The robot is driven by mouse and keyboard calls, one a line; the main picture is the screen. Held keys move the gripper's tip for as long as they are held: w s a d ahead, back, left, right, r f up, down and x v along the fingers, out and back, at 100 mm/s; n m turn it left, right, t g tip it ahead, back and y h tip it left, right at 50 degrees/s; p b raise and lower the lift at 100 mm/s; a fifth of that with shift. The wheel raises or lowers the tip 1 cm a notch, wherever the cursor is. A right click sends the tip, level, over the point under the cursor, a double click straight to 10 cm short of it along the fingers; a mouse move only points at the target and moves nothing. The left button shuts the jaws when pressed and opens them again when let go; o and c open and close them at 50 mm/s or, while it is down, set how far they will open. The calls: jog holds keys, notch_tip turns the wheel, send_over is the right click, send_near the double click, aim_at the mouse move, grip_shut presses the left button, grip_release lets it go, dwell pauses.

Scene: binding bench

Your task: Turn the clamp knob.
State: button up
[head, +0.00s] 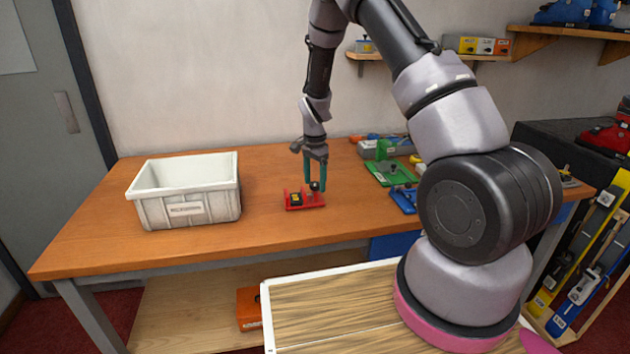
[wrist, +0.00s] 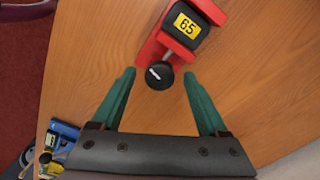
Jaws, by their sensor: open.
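The clamp is a red fixture (head: 305,201) on the wooden bench, holding a dark block with a yellow "65" label (wrist: 188,24). Its knob is a round black cap with a white mark (wrist: 159,75), at the clamp's end nearest my gripper in the wrist view. The knob also shows as a small dark ball in the head view (head: 315,186). My gripper (wrist: 158,88) is open, with its two green fingers on either side of the knob. Gaps show between the fingers and the knob, and nothing is held. The fingers point down at the clamp in the head view.
A white bin (head: 186,213) stands to the left on the bench. A green fixture (head: 390,171) and a blue one (head: 404,198) lie to the right, near my arm. The bench top (head: 262,226) is clear between bin and clamp.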

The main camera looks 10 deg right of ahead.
grip_shut()
jog(key=shift+n, duration=0.3)
jog(key=n, duration=0.4)
jog(key=shift+n, duration=0.4)
jog(key=n, duration=1)
jog(key=shift+n, duration=0.4)
jog(key=n, duration=0.4)
jog(key=shift+n, duration=0.4)
